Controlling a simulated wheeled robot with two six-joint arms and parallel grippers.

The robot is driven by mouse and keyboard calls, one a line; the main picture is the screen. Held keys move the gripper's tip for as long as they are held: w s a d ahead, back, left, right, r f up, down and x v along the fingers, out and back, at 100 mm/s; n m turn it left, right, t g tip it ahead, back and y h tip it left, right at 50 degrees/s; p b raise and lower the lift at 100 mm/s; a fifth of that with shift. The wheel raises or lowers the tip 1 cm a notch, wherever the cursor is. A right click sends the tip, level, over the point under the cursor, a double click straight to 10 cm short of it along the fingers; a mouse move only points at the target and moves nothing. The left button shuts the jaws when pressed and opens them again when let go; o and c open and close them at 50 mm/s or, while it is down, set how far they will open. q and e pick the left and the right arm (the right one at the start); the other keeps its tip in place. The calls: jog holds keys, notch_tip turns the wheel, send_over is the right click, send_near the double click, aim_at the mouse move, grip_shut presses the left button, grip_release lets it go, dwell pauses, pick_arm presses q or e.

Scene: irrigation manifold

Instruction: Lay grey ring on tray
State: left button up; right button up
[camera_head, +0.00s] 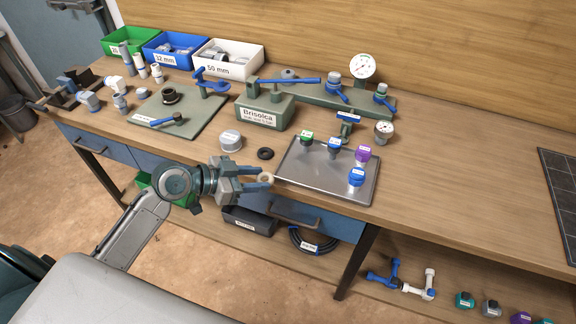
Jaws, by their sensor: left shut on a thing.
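A small pale grey ring (265,177) is held between the fingertips of my left gripper (262,180), which is shut on it. The fingers hide part of the ring. The gripper is at the front edge of the bench, just left of the tray's front left corner. The flat grey metal tray (310,172) lies on the bench to the right of the gripper. Green-, blue- and purple-topped valve parts stand on its back and right side; its left and front middle are bare. My right gripper is out of view.
A green Brisolca block (264,110) and a pressure gauge (384,130) stand behind the tray.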

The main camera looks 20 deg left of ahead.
pick_arm(q)
jog(key=p, duration=0.3)
send_over(287, 175)
jog(key=shift+f, duration=0.4)
jog(key=shift+w+d+f, duration=0.1)
jog(key=shift+w+f, duration=0.05)
notch_tip(287, 175, down, 3)
jog(key=shift+f+p, duration=0.2)
jog(key=shift+p, duration=0.6)
jog(key=shift+f, duration=0.1)
jog(key=o, duration=0.5)
jog(key=shift+o, duration=0.7)
